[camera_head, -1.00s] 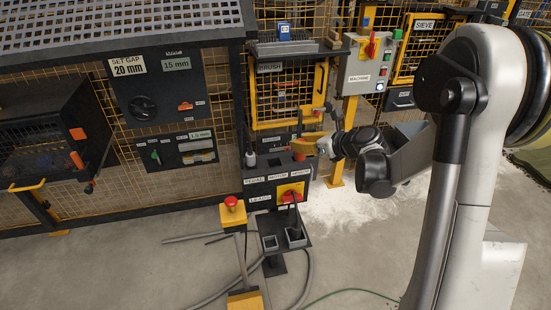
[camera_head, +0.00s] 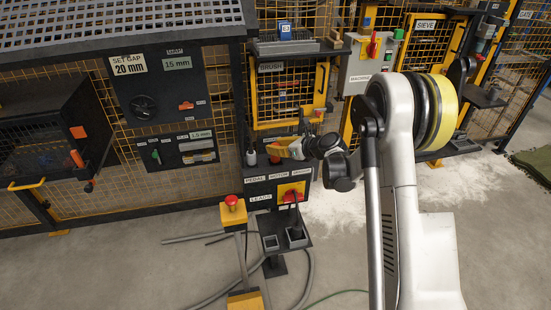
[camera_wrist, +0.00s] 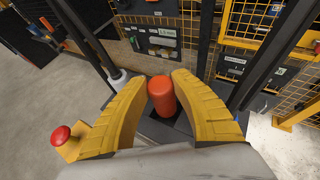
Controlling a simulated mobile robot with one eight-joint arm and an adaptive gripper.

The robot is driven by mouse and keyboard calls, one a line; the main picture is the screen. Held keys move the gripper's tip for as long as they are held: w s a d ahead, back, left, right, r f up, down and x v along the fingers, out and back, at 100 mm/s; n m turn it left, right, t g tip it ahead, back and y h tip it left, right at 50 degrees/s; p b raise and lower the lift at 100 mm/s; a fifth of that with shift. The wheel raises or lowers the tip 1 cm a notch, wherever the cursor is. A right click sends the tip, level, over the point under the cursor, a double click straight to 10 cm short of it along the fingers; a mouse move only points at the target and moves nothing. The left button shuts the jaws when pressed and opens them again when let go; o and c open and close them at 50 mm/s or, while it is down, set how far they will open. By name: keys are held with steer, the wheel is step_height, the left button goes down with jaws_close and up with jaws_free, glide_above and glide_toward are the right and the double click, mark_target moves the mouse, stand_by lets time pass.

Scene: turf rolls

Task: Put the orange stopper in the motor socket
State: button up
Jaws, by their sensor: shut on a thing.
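The orange stopper (camera_wrist: 161,95) stands between the two yellow fingers of my gripper (camera_wrist: 158,90) in the wrist view. The fingers are shut on it. In the head view my gripper (camera_head: 287,148) is low over the top of the black socket box, near the MOTOR label (camera_head: 279,177). A small orange patch shows just under the fingers there. The motor socket itself is hidden by the gripper and stopper. I cannot tell whether the stopper's lower end is in the socket or above it.
A white plug (camera_head: 250,158) stands at the PEDAL end of the box. A red-yellow switch (camera_head: 291,192) is on its front, above a small shelf (camera_head: 268,229). A red button on a yellow box (camera_head: 232,206) stands left. Mesh fencing is close behind.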

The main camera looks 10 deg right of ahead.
steer(key=shift+f+b, duration=0.85)
steer(key=shift+f, duration=1.15)
steer(key=shift+f, duration=0.15)
steer(key=o, duration=1)
